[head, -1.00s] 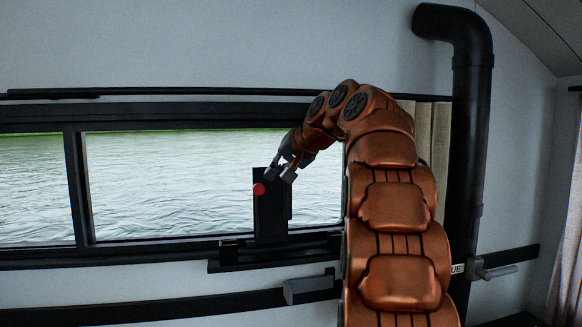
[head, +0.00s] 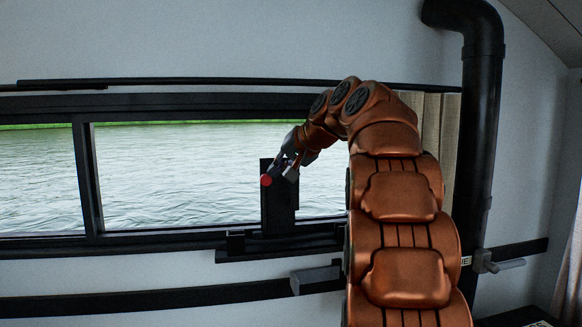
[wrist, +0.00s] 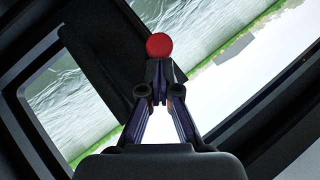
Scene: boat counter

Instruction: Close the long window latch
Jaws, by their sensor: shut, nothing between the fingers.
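The long window latch (head: 278,212) is a tall, flat black plate that stands upright at the window's lower frame. A round red knob (head: 266,181) is near its top left. In the wrist view the latch plate (wrist: 102,50) is a dark slab at upper left, and the red knob (wrist: 159,46) shows just beyond my fingertips. My gripper (head: 284,171) is at the latch's upper end, just right of the knob. In the wrist view my gripper (wrist: 159,85) is shut with nothing between its fingers. I cannot tell whether the fingertips touch the knob or plate.
A wide black-framed window (head: 175,175) looks onto water. A grey handle (head: 315,279) is on the black rail below it. A black pipe (head: 480,130) and a beige curtain (head: 437,145) stand right of my arm.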

